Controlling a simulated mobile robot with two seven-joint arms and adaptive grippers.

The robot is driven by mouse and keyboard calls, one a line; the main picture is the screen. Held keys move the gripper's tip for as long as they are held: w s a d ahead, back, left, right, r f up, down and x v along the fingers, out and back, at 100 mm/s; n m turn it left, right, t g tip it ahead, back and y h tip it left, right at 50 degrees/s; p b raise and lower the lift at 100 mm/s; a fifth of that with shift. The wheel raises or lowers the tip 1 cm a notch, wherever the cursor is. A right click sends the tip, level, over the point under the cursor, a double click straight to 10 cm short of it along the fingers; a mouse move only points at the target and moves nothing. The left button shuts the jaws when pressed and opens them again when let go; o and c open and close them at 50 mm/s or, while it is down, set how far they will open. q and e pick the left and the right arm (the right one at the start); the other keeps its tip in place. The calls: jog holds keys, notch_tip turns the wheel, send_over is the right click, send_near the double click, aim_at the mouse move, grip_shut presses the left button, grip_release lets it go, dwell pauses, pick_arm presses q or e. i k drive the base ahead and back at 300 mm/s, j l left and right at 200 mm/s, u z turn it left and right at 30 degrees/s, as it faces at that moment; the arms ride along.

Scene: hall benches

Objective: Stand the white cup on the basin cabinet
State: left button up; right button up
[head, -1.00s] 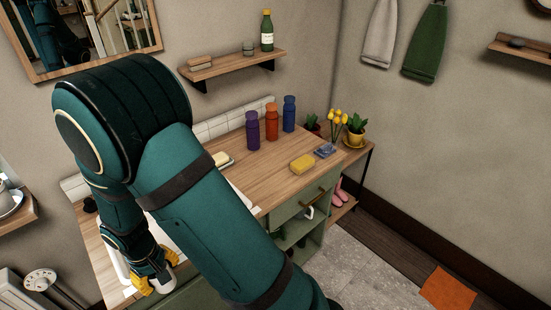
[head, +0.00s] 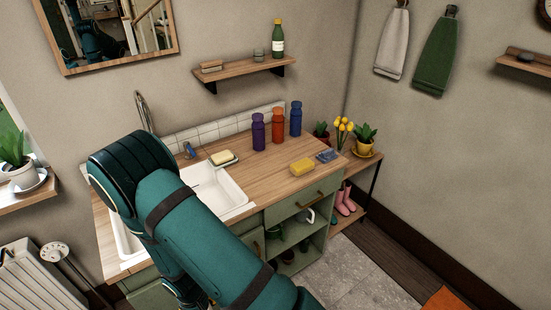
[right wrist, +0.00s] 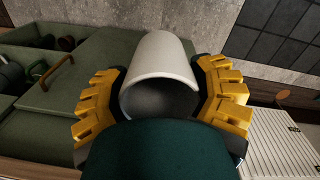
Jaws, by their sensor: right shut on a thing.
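The white cup (right wrist: 163,58) is between the yellow fingers of my right gripper (right wrist: 160,92) in the right wrist view, with its open mouth towards the camera. The gripper is shut on it. In the head view my right arm hides the cup and nearly all of the gripper, low in front of the cabinet. The basin cabinet (head: 264,181) is green with a wooden top and a white sink (head: 225,186). Its green front also shows in the right wrist view (right wrist: 85,80), beside and beyond the cup. My left gripper is not in view.
On the top stand purple (head: 258,132), orange (head: 278,126) and blue bottles (head: 295,119). A yellow sponge (head: 301,167), a blue item (head: 326,156) and a soap dish (head: 223,158) lie there too. Bare wood lies between sink and sponge. A radiator (head: 35,278) stands at left.

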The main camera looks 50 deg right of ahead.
aim_at(259, 177)
jog(key=l+u, duration=0.1)
jog(key=l, duration=0.4)
jog(key=k+l+u, duration=0.1)
jog(key=l, duration=0.35)
jog(key=k+l+u, duration=0.15)
jog(key=l, duration=0.3)
jog(key=l+u, duration=0.1)
jog(key=l, duration=0.4)
jog(key=k+l+u, duration=0.1)
jog(key=l, duration=0.35)
